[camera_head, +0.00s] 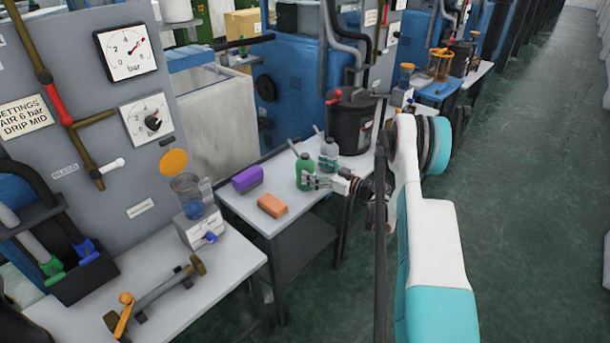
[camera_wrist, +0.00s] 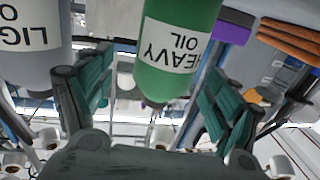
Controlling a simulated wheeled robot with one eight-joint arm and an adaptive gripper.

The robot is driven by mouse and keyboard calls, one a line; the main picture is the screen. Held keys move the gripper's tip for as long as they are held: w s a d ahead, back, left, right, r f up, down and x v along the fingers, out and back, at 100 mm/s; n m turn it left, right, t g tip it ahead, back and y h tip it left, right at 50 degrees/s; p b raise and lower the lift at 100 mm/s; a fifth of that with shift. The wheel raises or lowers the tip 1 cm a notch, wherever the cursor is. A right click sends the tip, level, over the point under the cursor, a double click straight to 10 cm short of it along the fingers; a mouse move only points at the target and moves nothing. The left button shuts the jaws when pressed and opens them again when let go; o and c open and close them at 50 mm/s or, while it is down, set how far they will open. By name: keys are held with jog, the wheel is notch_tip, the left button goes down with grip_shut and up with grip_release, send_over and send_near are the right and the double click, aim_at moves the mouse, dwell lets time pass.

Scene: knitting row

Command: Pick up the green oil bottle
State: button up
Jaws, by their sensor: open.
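The green oil bottle (camera_head: 304,176) stands on the grey table. In the wrist view, which looks upside down, the green bottle (camera_wrist: 178,45) reads "HEAVY OIL" and sits between the two finger pads. My gripper (camera_head: 318,181) is open around or just in front of it, with a visible gap on each side in the wrist view (camera_wrist: 160,92). A grey bottle (camera_head: 329,153) with a "LIGHT OIL" style label stands right behind it; it also shows at the left of the wrist view (camera_wrist: 30,35). The green bottle's far side is hidden.
A black bucket (camera_head: 350,122) stands behind the bottles. A nearer table (camera_head: 165,300) holds a dumbbell-like tool. Open green floor (camera_head: 530,200) lies to the right.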

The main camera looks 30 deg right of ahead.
aim_at(305, 166)
jog(key=x, duration=0.1)
jog(key=b+x, duration=0.1)
jog(key=x, duration=0.2)
jog(key=shift+a+f+b, duration=0.25)
jog(key=shift+a+b, duration=0.1)
jog(key=shift+r, duration=0.1)
jog(key=c, duration=1.4)
jog(key=shift+r, duration=0.15)
notch_tip(305, 166, up, 20)
jog(key=p, duration=0.7)
